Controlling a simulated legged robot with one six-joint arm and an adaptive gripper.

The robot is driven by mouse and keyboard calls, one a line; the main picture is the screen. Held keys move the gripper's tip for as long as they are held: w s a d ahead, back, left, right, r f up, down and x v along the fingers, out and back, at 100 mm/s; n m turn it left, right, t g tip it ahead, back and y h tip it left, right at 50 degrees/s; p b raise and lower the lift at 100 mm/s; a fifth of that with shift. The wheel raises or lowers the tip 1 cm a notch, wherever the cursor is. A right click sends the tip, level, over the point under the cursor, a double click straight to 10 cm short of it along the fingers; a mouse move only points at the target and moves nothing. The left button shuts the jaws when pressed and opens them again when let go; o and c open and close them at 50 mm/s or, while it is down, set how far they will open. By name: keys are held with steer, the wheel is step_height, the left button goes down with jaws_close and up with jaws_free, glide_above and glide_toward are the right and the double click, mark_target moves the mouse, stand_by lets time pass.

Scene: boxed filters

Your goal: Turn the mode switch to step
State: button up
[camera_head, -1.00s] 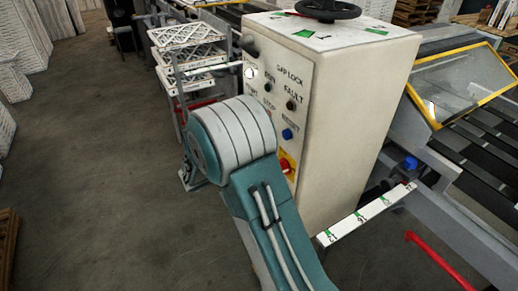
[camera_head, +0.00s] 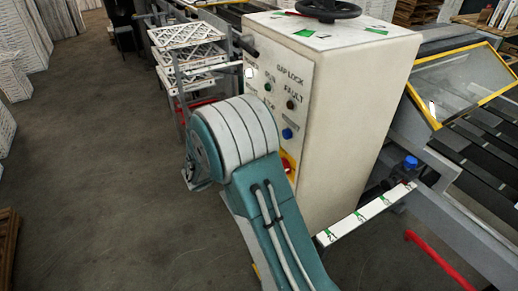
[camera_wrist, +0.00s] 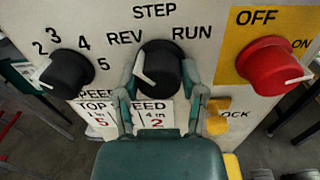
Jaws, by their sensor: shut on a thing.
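The mode switch (camera_wrist: 166,62) is a black round knob with a white pointer, in the middle of the wrist view. REV, STEP and RUN are printed around it from left to top to right. The pointer is on the knob's left side and its upper end leans toward REV. My gripper (camera_wrist: 160,78) is shut on the knob, one finger at its left side and one at its right. In the head view my arm hides the gripper, and I cannot make out the switch there.
A black numbered knob (camera_wrist: 66,76) is to the left and a red OFF/ON knob (camera_wrist: 268,62) on yellow to the right. A yellow piece (camera_wrist: 217,115) sits close to my right finger. The cream cabinet (camera_head: 365,110) stands right of my arm. Open floor (camera_head: 90,150) lies left.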

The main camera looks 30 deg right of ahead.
steer(key=m, duration=0.4)
steer(key=shift+d+m, duration=0.1)
steer(key=shift+m, duration=2.1)
steer(key=shift+h, duration=0.3)
steer(key=o, duration=0.9)
steer(key=shift+c, duration=0.2)
steer(key=o, duration=0.3)
steer(key=shift+d, duration=0.35)
steer(key=shift+a, duration=0.1)
